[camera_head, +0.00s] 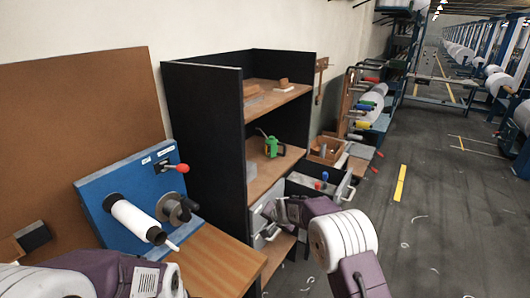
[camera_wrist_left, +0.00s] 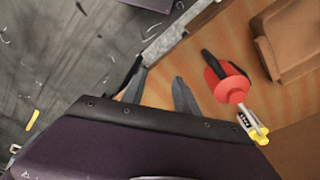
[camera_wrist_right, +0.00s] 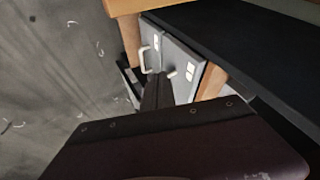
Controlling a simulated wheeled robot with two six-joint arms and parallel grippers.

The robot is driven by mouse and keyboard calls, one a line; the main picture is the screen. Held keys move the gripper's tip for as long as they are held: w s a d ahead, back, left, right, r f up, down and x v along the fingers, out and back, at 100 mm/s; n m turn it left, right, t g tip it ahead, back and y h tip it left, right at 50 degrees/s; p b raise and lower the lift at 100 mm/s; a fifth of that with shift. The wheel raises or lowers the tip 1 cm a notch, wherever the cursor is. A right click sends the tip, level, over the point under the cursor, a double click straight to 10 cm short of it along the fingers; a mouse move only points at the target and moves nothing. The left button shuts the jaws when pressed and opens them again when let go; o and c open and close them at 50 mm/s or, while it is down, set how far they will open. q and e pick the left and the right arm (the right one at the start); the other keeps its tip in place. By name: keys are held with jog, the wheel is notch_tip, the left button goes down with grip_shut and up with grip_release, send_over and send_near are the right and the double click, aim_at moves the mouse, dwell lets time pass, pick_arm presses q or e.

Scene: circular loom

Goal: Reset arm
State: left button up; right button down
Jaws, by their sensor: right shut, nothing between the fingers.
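My right gripper (camera_head: 278,212) is in front of the lower drawers of the black shelf unit. In the right wrist view its two fingers (camera_wrist_right: 158,78) are together with nothing between them, and the grey drawer fronts (camera_wrist_right: 172,58) with pale handles are beyond them. It is not clear whether the fingers touch a handle. My left gripper (camera_wrist_left: 160,76) shows in the left wrist view with its fingers apart and nothing between them. A red and black tool (camera_wrist_left: 232,85) with a yellow end is right of these fingers, over a wooden surface. In the head view the left fingers are not clear.
A blue machine panel (camera_head: 105,195) holds a white roll (camera_head: 130,220) and a red-knobbed lever (camera_head: 182,168). A green can (camera_head: 270,147) stands on the black shelf unit (camera_head: 205,130). A cart with coloured spools (camera_head: 362,125) is behind. The floor (camera_head: 440,220) on the right is open.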

jog(key=d+r+t, duration=0.1)
jog(key=d+r, duration=0.3)
jog(key=r, duration=0.4)
jog(key=s+d+r+h, duration=0.1)
jog(key=s+d+r, duration=0.1)
jog(key=s+d, duration=0.55)
jog(key=s+d+f+n+g, duration=0.1)
jog(key=s+f+n+g, duration=0.1)
jog(key=s, duration=1.2)
jog(key=s+d+f+n+g, duration=0.2)
jog(key=s+f+g, duration=0.3)
jog(key=s, duration=0.9)
notch_tip(320, 180, down, 2)
jog(key=shift+s+f+n+h, duration=0.15)
jog(key=shift+s+n+h, duration=0.25)
jog(key=shift+n, duration=0.4)
